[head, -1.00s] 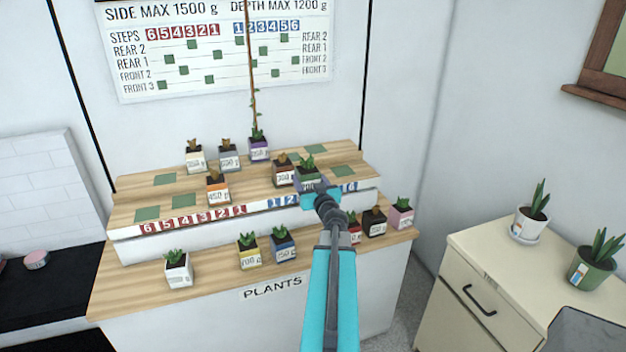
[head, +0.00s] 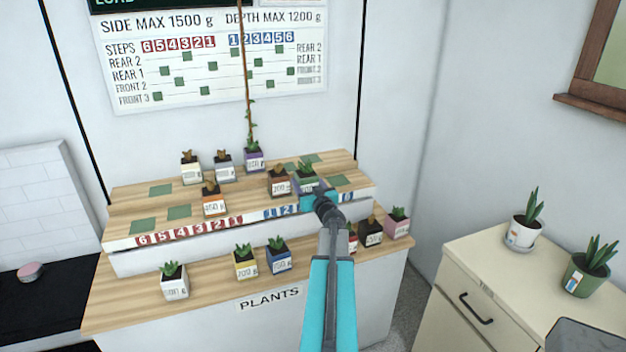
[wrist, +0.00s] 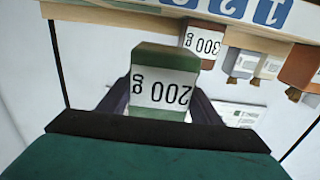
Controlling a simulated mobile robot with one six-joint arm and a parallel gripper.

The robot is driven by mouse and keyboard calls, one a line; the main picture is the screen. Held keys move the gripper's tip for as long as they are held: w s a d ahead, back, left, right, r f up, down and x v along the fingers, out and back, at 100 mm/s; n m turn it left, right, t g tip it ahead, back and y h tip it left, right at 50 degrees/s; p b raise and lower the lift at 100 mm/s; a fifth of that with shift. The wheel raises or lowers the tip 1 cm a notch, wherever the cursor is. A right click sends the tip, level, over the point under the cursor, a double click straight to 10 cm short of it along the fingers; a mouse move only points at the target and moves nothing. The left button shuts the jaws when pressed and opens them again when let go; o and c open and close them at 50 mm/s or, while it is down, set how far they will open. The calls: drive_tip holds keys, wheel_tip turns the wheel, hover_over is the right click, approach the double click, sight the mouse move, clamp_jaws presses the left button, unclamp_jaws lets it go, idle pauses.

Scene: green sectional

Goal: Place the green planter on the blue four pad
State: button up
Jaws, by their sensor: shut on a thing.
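My gripper (head: 318,196) is shut on the green planter (head: 306,182), which holds a small green plant. In the wrist view the planter (wrist: 165,95) shows its 200 g label upside down between the two dark fingers. It is at the right part of the stepped wooden stand, just right of a brown 300 g planter (head: 280,183). I cannot tell whether it touches the step. The blue number strip (head: 280,211) shows 1, 2 and 6; my gripper covers the numbers between. The blue four pad cannot be made out behind the gripper and planter.
An orange 450 g planter (head: 213,202) and a purple planter with a tall stem (head: 254,158) stand on the stand. Several planters line the lower shelf, including a blue one (head: 278,258). Free green pads (head: 161,190) show on the left. A cream cabinet (head: 470,270) stands right.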

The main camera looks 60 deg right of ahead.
drive_tip(key=shift+w+d+f+p, duration=0.15)
drive_tip(key=shift+w+d+p, duration=0.25)
drive_tip(key=shift+d, duration=1.05)
drive_tip(key=shift+w+d+f+p, duration=0.15)
drive_tip(key=shift+w+d, duration=0.35)
drive_tip(key=shift+d, duration=0.95)
drive_tip(key=shift+w+d+f+p, duration=0.1)
drive_tip(key=shift+w+d+p, duration=0.3)
drive_tip(key=shift+d, duration=1.05)
drive_tip(key=shift+w+d, duration=0.2)
drive_tip(key=shift+d, duration=0.2)
drive_tip(key=shift+f+p, duration=0.45)
drive_tip(key=shift+f, duration=1.35)
drive_tip(key=shift+f, duration=0.15)
drive_tip(key=o, duration=1.2)
drive_tip(key=shift+s, duration=0.1)
drive_tip(key=shift+b+v, duration=1.35)
drive_tip(key=shift+v, duration=4.6)
